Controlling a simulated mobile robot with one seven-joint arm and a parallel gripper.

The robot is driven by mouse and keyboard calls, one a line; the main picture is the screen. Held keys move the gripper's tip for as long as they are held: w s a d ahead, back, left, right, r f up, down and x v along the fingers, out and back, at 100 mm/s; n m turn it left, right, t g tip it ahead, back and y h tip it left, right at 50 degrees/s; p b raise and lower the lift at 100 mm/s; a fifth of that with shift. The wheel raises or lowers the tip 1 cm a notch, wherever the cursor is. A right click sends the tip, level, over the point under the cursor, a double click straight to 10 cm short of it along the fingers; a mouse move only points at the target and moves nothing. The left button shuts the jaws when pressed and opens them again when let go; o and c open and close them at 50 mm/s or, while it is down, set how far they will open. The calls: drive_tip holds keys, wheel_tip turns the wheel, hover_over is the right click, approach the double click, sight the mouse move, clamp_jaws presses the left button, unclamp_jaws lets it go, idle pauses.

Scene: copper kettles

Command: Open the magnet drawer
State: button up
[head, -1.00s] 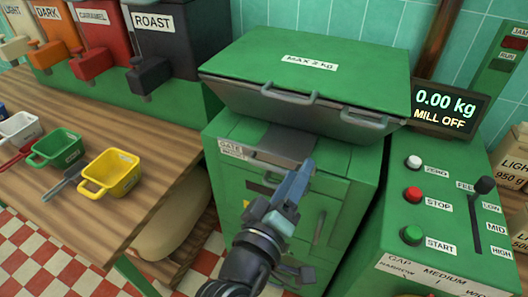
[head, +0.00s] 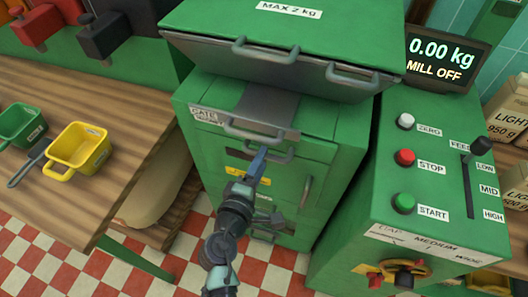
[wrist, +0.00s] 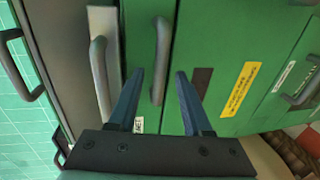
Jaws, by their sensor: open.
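The green cabinet has a grey gate plate (head: 268,105) with a bar handle (head: 255,134) near its top. Just below is a second grey bar handle (head: 268,153) on a green drawer front, which I take as the magnet drawer; it looks shut. Small labels (head: 206,115) sit at the upper left, the top one reading GATE. My gripper (head: 257,162) is open in front of this lower handle. In the wrist view, the drawer handle (wrist: 161,60) shows between my two fingers (wrist: 159,76), and the gate handle (wrist: 99,78) lies left of them. I cannot tell whether the fingers touch the handle.
The hopper lid (head: 290,30) overhangs above. A yellow label (head: 246,174) and a lower handle (head: 305,190) are below the drawer. The control cabinet (head: 435,150) stands right; a wooden table (head: 110,195) with yellow scoop (head: 80,150) stands left.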

drive_tip(key=shift+x, duration=1.55)
clamp_jaws()
